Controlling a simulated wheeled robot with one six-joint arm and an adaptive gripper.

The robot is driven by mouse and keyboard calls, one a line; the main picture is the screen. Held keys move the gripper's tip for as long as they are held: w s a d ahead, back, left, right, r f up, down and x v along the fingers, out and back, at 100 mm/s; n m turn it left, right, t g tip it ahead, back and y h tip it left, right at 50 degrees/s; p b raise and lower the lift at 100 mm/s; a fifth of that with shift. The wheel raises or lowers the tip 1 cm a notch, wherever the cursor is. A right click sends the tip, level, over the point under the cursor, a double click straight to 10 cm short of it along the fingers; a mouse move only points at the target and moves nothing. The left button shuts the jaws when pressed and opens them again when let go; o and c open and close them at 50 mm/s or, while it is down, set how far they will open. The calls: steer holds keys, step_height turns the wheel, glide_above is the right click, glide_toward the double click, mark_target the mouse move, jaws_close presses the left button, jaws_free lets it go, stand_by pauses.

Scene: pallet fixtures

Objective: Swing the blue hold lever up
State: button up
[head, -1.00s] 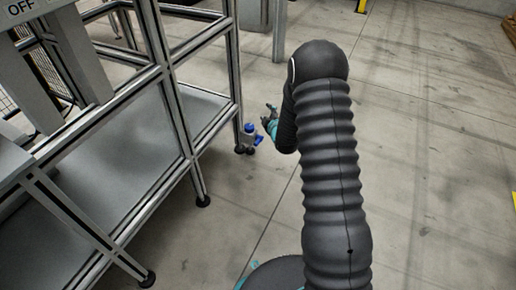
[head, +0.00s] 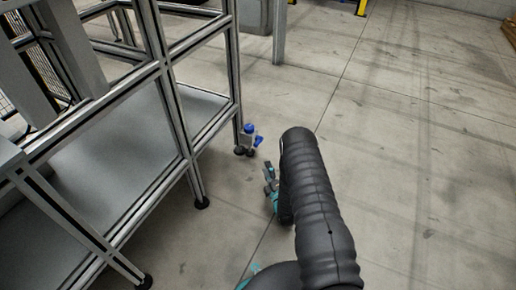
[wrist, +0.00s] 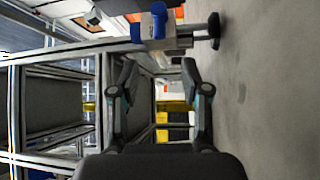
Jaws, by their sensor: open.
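The blue hold lever (head: 258,141) sticks out to the right from a small grey block (head: 245,140) low on the frame's corner post. A blue cap (head: 248,128) tops the block. My gripper (head: 269,180) is in front of the lever, nearer to me and apart from it, partly hidden by my arm. In the wrist view, which is turned sideways, my gripper (wrist: 158,72) has its two fingers spread with nothing between them. The lever (wrist: 158,12) and cap (wrist: 137,31) show at the top edge, outside the fingers.
A metal frame with a grey lower shelf (head: 110,165) fills the left side. Its corner post stands beside the block. A black foot (wrist: 213,30) is below the block. Open concrete floor (head: 420,150) lies to the right. A yellow post (head: 361,6) stands far back.

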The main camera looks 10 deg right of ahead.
mark_target(258, 141)
steer(key=w+a+r+b, duration=0.1)
steer(key=w+a, duration=0.1)
steer(key=w, duration=1)
steer(key=shift+w+r+b, duration=0.25)
steer(key=shift+w+b, duration=0.05)
steer(key=shift+w, duration=0.1)
jaws_close()
